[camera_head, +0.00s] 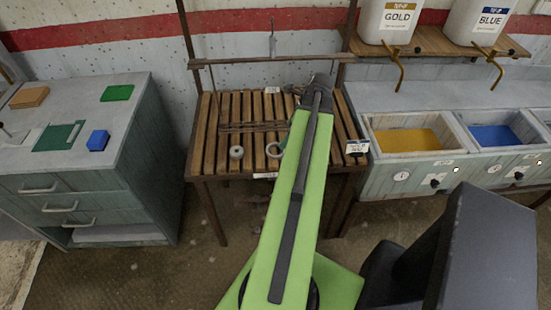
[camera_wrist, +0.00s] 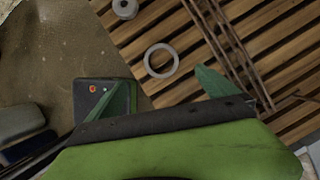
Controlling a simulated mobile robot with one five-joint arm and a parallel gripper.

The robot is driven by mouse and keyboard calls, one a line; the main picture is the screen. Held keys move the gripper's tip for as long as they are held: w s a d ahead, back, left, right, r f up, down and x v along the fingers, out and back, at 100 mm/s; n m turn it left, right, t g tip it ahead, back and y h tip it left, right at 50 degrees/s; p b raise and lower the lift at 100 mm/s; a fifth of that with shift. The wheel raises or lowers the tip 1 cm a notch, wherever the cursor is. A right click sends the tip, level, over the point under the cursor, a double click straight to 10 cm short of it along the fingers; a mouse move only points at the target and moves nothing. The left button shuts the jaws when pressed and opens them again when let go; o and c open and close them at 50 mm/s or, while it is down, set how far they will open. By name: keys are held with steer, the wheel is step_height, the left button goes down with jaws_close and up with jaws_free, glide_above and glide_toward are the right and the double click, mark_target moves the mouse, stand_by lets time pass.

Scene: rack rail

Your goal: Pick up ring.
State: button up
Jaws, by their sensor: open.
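A pale flat ring (camera_head: 268,149) lies on the slatted wooden rack (camera_head: 210,135), near its front edge and right of a small grey roll. In the wrist view the same ring (camera_wrist: 176,62) lies flat on the slats, just beyond the span between my fingertips. My gripper (camera_wrist: 163,76) is open and empty, with its two green fingers spread apart. In the head view my gripper (camera_head: 318,82) is over the back right of the rack, partly hidden by my green arm.
A small grey roll (camera_head: 236,152) sits left of the ring and also shows in the wrist view (camera_wrist: 125,8). A thin rail (camera_head: 250,127) crosses the slats. A cabinet (camera_head: 95,120) stands left; bins (camera_head: 405,142) stand right. The left slats are clear.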

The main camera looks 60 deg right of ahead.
steer(key=b, duration=0.3)
glide_toward(275, 152)
steer(key=shift+w+a+f, duration=0.1)
steer(key=shift+f, duration=0.25)
steer(key=shift+w+f+b, duration=0.2)
steer(key=shift+f+b, duration=0.1)
steer(key=shift+w+a+r, duration=0.1)
steer(key=b+x, duration=0.5)
steer(key=shift+f, duration=0.25)
steer(key=shift+r, duration=0.2)
steer(key=c, duration=1.5)
step_height(275, 152, up, 5)
steer(key=p, duration=0.5)
steer(key=shift+f, duration=0.15)
steer(key=s+d+r+p, duration=0.2)
steer(key=s, duration=0.1)
steer(key=s+d+r+p, duration=0.2)
steer(key=d, duration=0.1)
steer(key=s+d+r+p, duration=0.2)
steer(key=s+d, duration=0.1)
steer(key=shift+s+d+r, duration=0.15)
steer(key=shift+s+d, duration=0.05)
steer(key=shift+s, duration=0.1)
